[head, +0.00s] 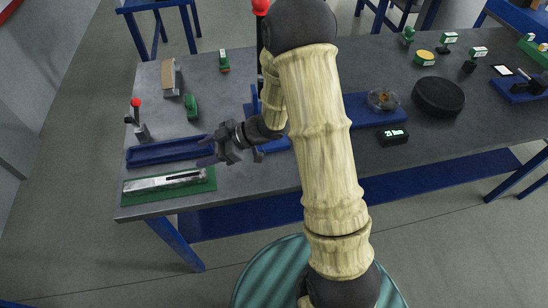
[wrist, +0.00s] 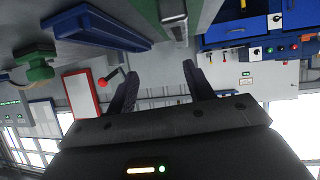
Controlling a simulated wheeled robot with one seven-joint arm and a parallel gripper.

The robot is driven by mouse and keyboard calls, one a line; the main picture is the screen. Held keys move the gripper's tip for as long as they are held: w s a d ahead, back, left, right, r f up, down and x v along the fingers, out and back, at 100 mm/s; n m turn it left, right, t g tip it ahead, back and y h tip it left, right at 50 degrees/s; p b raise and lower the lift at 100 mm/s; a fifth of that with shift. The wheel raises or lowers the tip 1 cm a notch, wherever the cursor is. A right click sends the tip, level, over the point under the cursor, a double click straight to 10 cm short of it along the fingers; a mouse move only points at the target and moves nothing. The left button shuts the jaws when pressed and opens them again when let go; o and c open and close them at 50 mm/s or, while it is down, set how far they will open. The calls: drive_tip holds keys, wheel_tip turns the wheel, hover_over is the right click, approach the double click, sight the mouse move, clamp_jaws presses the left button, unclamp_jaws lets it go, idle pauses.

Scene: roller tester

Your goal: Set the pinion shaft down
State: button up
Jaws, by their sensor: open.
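A long silver metal piece with a dark slot (head: 168,181) lies on a green mat (head: 210,194) at the table's front left corner. It may be the pinion shaft, but I cannot tell for sure. A long blue tray (head: 160,154) lies just behind it and also shows in the wrist view (wrist: 95,28). My gripper (head: 209,150) is open near the tray's right end, by the mat's back right corner. In the wrist view the two dark fingers (wrist: 160,78) stand apart with nothing visible between them.
A red-knobbed lever (head: 138,118) stands behind the tray at the left edge. A green part (head: 192,107) and a block-like stand (head: 170,77) lie further back. A dark disc (head: 438,97) and a small display box (head: 392,135) are on the right. My arm hides the table's middle.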

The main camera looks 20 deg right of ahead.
drive_tip(key=w+d+r+m+t+h, duration=0.1)
drive_tip(key=d+r+m+t+h, duration=0.1)
drive_tip(key=d+m+h, duration=0.3)
drive_tip(key=w+d+r+m+t+h, duration=0.1)
drive_tip(key=d+r+m+t+h, duration=0.2)
drive_tip(key=d, duration=0.5)
drive_tip(key=s+d+m+g+h, duration=0.2)
drive_tip(key=s+m, duration=0.2)
drive_tip(key=s, duration=0.4)
drive_tip(key=s+d+r+m+g+h, duration=0.1)
drive_tip(key=s+d+m+g+h, duration=0.1)
drive_tip(key=s, duration=0.5)
drive_tip(key=shift+s+d+r+m+g, duration=0.25)
drive_tip(key=shift+s+d+m+g, duration=0.25)
drive_tip(key=shift+m, duration=0.5)
drive_tip(key=shift+w+a, duration=0.1)
drive_tip(key=shift+w, duration=0.05)
drive_tip(key=p+v, duration=0.2)
drive_tip(key=w+p+v, duration=0.1)
drive_tip(key=p+v, duration=0.1)
drive_tip(key=shift+r, duration=0.25)
